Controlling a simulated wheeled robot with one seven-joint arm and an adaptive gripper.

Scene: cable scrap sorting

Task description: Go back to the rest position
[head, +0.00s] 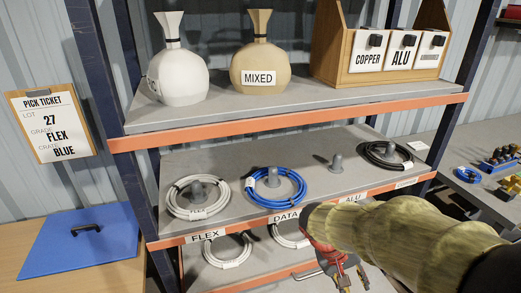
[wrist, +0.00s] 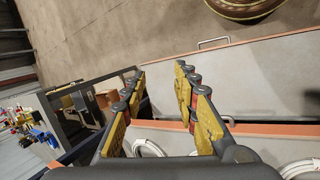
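My gripper (head: 350,278) hangs at the lower right of the head view, in front of the rack's middle shelf, with my arm reaching in from the right. In the wrist view my gripper (wrist: 160,80) has its two yellow-padded fingers apart, with nothing between them. A white coil (head: 198,197), a blue coil (head: 273,187) and a black coil (head: 388,155) lie around pegs on the middle shelf (head: 235,165). One peg (head: 336,164) between the blue and black coils is bare.
A pick ticket (head: 52,122) reads lot 27, FLEX, BLUE. A workbench (head: 445,165) with tools is at right. Open floor (wrist: 110,40) shows in the wrist view.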

